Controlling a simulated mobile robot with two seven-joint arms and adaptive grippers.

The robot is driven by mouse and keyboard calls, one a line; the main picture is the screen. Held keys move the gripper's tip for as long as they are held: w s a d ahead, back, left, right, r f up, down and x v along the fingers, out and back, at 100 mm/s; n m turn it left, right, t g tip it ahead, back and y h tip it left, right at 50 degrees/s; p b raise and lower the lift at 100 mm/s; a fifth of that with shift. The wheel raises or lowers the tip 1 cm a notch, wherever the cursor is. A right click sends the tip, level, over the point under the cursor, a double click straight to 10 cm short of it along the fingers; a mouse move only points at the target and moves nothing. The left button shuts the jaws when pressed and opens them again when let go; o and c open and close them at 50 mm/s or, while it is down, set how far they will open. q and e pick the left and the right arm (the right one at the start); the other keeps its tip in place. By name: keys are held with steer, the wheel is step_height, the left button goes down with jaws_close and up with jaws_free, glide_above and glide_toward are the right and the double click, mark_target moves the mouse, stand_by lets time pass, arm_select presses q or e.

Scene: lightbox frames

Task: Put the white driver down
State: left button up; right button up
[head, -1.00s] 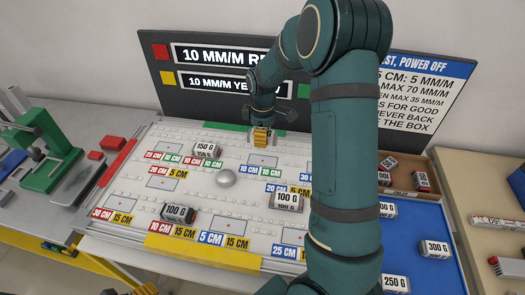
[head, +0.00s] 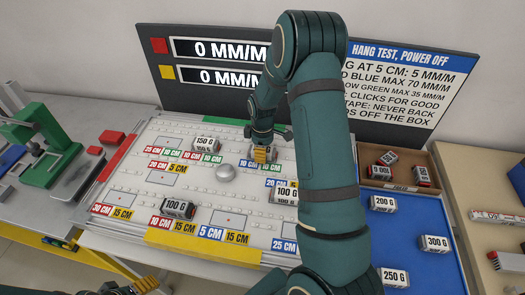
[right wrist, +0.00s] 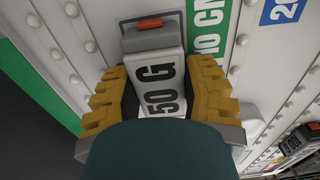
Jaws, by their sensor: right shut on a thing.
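My right gripper (head: 262,155) is low over the far middle of the white peg board (head: 130,178). In the right wrist view its yellow fingers (right wrist: 160,98) are shut on a weight block (right wrist: 162,70). The block has a white face, a grey top with an orange bar and a handle. Its label reads 50 G, and its lower part is hidden by my gripper. I cannot tell whether it touches the board. A pale round dome (head: 225,173) is on the board; nothing is clearly a white driver. My left gripper (head: 146,286) shows only partly at the bottom edge.
Weight blocks labelled 150 G (head: 205,144) and 100 G (head: 178,208) stand on the board, with another 100 G block (head: 284,193) right of centre. A blue mat (head: 408,225) with blocks and a wooden tray (head: 390,183) are at right. A dark sign panel (head: 153,78) stands behind.

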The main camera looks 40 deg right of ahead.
steer(key=o, duration=1.1)
steer(key=shift+r, duration=0.1)
step_height(320, 180, up, 12)
steer(key=shift+s, duration=0.1)
